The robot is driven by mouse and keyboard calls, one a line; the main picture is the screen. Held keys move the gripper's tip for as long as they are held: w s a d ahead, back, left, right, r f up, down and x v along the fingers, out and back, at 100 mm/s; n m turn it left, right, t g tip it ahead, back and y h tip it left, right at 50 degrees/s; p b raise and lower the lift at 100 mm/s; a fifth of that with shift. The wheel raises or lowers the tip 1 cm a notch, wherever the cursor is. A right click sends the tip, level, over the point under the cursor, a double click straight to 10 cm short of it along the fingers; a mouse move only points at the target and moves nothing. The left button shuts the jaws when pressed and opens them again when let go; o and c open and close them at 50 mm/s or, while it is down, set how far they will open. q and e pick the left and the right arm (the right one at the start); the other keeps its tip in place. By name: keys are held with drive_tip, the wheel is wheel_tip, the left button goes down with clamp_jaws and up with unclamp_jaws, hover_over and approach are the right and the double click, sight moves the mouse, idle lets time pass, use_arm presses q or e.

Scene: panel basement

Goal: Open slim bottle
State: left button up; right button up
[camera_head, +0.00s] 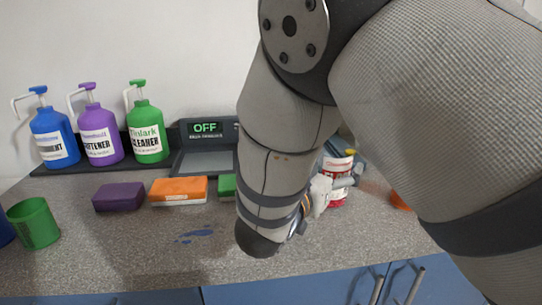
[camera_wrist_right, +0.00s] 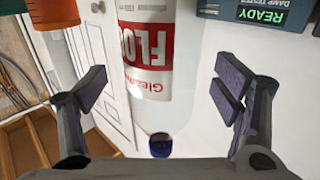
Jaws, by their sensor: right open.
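The slim bottle (camera_wrist_right: 148,70) shows in the right wrist view, upside down in the picture. It is clear, with a red and white label and a dark blue cap (camera_wrist_right: 159,145). A red and white labelled container (camera_head: 337,180), probably this bottle, shows in the head view, partly hidden by my right arm. My right gripper (camera_wrist_right: 161,86) is open. In its view the bottle lies between the spread fingers, with a gap on both sides; I cannot tell how far ahead it is. My left gripper is not in view.
Blue, purple and green pump bottles (camera_head: 148,130) stand at the back left. Purple, orange (camera_head: 178,191) and green sponges and a green cup (camera_head: 34,223) are on the counter (camera_head: 130,245). A device reading OFF (camera_head: 205,128) is behind. The wrist view shows a READY tester (camera_wrist_right: 262,14).

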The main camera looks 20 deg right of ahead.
sight(334, 156)
drive_tip(key=x, duration=0.3)
drive_tip(key=shift+w, duration=0.1)
drive_tip(key=c, duration=1.4)
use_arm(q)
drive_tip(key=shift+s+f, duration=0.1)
